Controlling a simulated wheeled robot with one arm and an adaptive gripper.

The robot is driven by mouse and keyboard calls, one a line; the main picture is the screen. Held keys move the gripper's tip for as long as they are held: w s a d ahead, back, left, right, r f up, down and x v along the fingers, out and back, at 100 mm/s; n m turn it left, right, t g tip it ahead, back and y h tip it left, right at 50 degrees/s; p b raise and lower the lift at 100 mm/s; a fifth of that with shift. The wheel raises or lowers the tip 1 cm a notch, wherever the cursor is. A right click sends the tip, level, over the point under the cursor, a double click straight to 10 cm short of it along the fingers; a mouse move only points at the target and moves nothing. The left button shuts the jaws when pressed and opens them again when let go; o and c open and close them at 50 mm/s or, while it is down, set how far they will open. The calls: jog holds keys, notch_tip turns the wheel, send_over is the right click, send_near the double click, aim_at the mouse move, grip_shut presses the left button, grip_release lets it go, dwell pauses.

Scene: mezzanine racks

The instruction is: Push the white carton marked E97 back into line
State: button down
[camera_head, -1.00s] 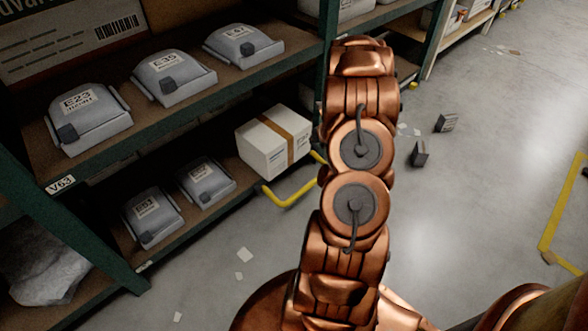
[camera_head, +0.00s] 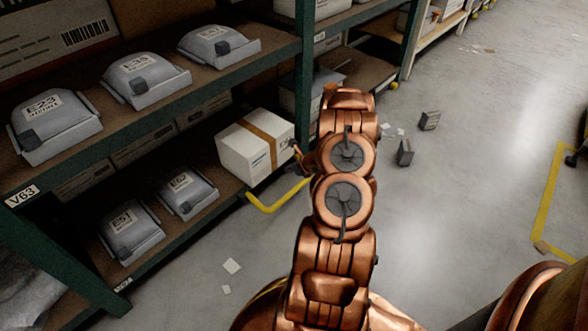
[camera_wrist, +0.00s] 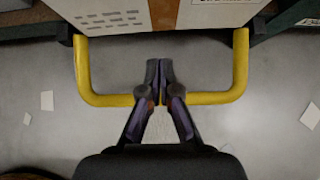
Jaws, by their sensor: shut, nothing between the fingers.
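The white carton (camera_head: 242,158) with a brown tape strip sits on the lower shelf, its near end sticking out past the shelf edge. A marking on its end face is too small to read. In the wrist view the carton (camera_wrist: 120,17) fills the top, with grey print lines and a cut-off label. My gripper (camera_wrist: 160,64) is shut and empty, pointing at the carton's end face near the tape. A small gap shows below the carton in that view; contact cannot be told. In the head view my arm mostly hides the gripper.
A yellow bent guard rail (camera_head: 278,200) stands in front of the carton and crosses behind my fingers in the wrist view (camera_wrist: 210,98). Grey packs (camera_head: 188,192) lie left on the same shelf. A green upright (camera_head: 304,80) stands close by.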

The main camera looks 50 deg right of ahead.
aim_at(273, 166)
jog(key=shift+w+f+b, duration=0.2)
jog(key=shift+w+f, duration=0.2)
jog(key=shift+w, duration=0.7)
jog(key=shift+w+f+b, duration=0.25)
jog(key=shift+w+f, duration=0.2)
jog(key=shift+w, duration=0.6)
jog(key=shift+w+f+b, duration=0.2)
jog(key=shift+w+f, duration=0.2)
jog(key=shift+w, duration=0.7)
